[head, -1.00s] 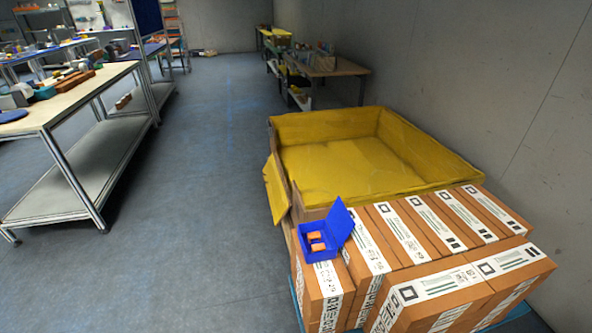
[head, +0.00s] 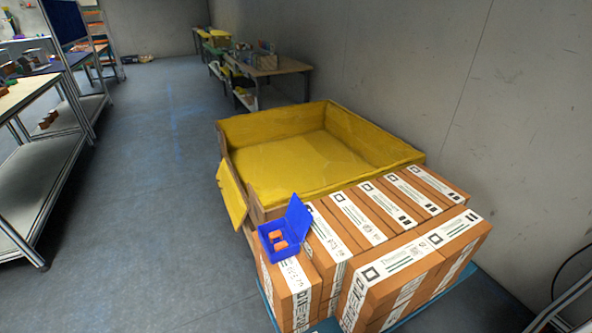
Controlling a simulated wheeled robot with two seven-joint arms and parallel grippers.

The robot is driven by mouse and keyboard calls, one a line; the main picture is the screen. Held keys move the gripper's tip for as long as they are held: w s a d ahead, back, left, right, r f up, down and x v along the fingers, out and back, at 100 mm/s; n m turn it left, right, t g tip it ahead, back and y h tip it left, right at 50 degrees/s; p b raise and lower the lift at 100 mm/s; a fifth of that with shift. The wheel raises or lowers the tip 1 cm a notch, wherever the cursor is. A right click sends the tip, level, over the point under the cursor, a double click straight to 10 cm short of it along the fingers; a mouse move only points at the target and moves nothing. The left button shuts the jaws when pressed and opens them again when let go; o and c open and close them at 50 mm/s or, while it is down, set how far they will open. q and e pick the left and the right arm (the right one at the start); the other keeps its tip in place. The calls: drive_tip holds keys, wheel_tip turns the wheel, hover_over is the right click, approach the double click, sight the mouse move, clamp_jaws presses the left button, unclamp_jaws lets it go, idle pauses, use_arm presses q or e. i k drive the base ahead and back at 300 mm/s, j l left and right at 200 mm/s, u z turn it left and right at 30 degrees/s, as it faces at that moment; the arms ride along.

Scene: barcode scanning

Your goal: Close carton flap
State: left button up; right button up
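A large yellow-lined carton (head: 300,160) stands open at the middle right in the head view. Its flap (head: 231,195) hangs outward and down on the left side, tilted away from the wall of the carton. The inside of the carton looks empty. Neither of my grippers shows in the head view.
Brown boxes with white labels (head: 392,262) are stacked in front of the carton on a blue base (head: 462,282). A small open blue box (head: 283,238) with orange pieces sits on the stack. Benches (head: 268,66) stand behind. Floor (head: 150,190) to the left is clear.

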sight(238, 206)
drive_tip(key=i+j+z, duration=0.1)
drive_tip(key=j, duration=0.5)
drive_tip(key=i+j+z, duration=0.1)
drive_tip(key=j, duration=0.45)
drive_tip(key=i+j, duration=0.15)
drive_tip(key=j, duration=0.45)
drive_tip(key=z, duration=0.05)
